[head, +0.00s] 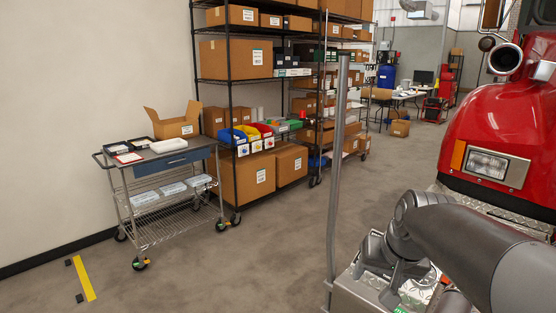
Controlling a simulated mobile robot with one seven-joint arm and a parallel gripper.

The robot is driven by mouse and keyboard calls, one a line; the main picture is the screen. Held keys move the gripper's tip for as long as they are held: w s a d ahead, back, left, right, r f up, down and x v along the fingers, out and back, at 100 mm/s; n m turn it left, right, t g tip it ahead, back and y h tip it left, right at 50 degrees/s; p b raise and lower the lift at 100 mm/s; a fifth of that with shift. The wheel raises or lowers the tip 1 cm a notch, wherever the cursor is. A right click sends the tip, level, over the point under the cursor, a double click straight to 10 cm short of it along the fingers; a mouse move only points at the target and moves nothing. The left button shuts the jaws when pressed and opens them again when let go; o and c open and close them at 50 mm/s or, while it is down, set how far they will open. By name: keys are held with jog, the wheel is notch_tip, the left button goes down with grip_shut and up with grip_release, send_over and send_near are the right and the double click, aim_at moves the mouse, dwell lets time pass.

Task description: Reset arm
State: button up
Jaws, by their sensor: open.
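My arm comes in from the lower right, with its dark grey links bent over the diamond-plate bumper (365,297) of a red truck (510,130). My gripper (377,284) hangs at the end of the arm, pointing down just above the bumper surface. Its fingers are apart and I see nothing held between them. Whether a fingertip touches the metal I cannot tell. Part of the bumper and the truck's lower front is hidden behind my arm.
A grey upright post (338,170) rises close to the left of my gripper. A wheeled cart (165,190) with trays and an open box (174,126) stands at the left. Shelves (235,82) with boxes and coloured bins line the wall. The floor between is clear.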

jog(key=s+a+f+n, duration=0.1)
jog(key=s+a, duration=0.1)
jog(key=s, duration=0.4)
jog(key=s+a+f+n, duration=0.1)
jog(key=s+a+f, duration=0.1)
jog(key=s, duration=0.5)
jog(key=shift+a+t+h, duration=0.3)
dwell(3.1)
